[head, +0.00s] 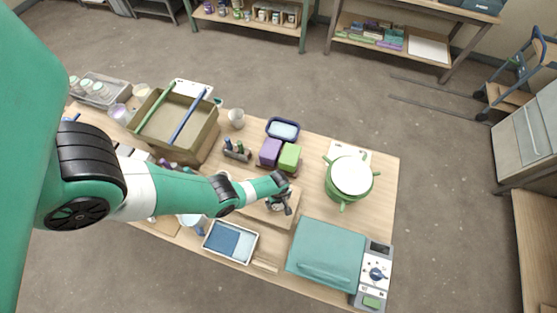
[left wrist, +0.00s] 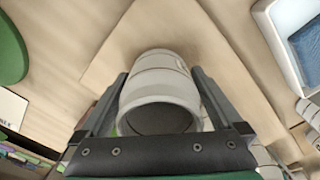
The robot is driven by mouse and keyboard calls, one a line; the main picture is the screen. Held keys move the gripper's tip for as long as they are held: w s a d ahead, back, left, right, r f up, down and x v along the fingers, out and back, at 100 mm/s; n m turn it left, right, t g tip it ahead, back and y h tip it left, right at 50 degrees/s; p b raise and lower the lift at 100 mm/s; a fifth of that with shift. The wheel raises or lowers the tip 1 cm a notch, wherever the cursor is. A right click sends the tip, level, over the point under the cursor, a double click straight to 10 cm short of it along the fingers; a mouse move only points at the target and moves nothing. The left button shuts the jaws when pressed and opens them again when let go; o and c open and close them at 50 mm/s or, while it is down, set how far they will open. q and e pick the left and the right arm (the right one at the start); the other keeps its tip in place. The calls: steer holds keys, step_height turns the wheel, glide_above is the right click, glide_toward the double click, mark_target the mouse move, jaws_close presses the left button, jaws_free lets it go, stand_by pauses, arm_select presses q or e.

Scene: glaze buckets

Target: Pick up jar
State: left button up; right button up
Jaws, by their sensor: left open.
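A pale grey-white jar (left wrist: 160,88) with a dark round mouth shows in the left wrist view, over a light wooden board (left wrist: 125,40). My left gripper (left wrist: 160,74) is open, with one finger on each side of the jar. Narrow gaps seem to show between the fingers and the jar wall; contact is hard to judge. In the head view my left gripper (head: 284,205) is low over the board at the middle of the table, and it mostly hides the jar. My right gripper is in neither view.
A green pot (head: 343,190) with a white top stands to the right. A teal lidded box (head: 325,252) and a control unit (head: 374,274) are at the front right. A tray with blue contents (head: 231,241) lies at the front.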

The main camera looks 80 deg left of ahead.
arm_select(q)
steer(key=c, duration=1.4)
